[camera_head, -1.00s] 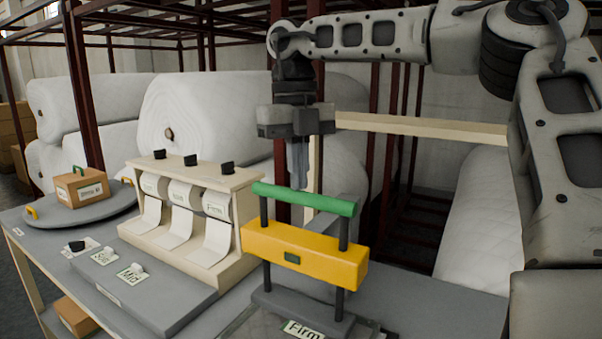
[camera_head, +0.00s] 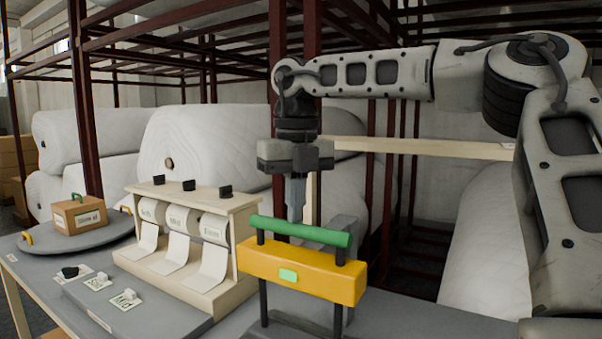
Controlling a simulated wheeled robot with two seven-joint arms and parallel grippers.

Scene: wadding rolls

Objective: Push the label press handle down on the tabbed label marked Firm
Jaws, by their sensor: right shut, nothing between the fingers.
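The label press has a yellow crossbar (camera_head: 325,281) on two black posts, with a green handle bar (camera_head: 300,231) low, just above the crossbar. A small panel (camera_head: 288,275) on the crossbar is lit light green. My right gripper (camera_head: 295,218) is shut and empty, pointing straight down. Its fingertips meet the top edge of the handle in the picture and appear to touch it. The press bed and the tabbed label marked Firm are below the picture's bottom edge. My left gripper is not in view.
A wooden dispenser (camera_head: 230,208) with several label rolls stands left of the press. Tabbed labels, one marked Mid (camera_head: 125,301), lie on the grey board before it. A small box (camera_head: 80,214) sits on a round grey tray (camera_head: 52,243). White wadding rolls (camera_head: 215,150) lie behind.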

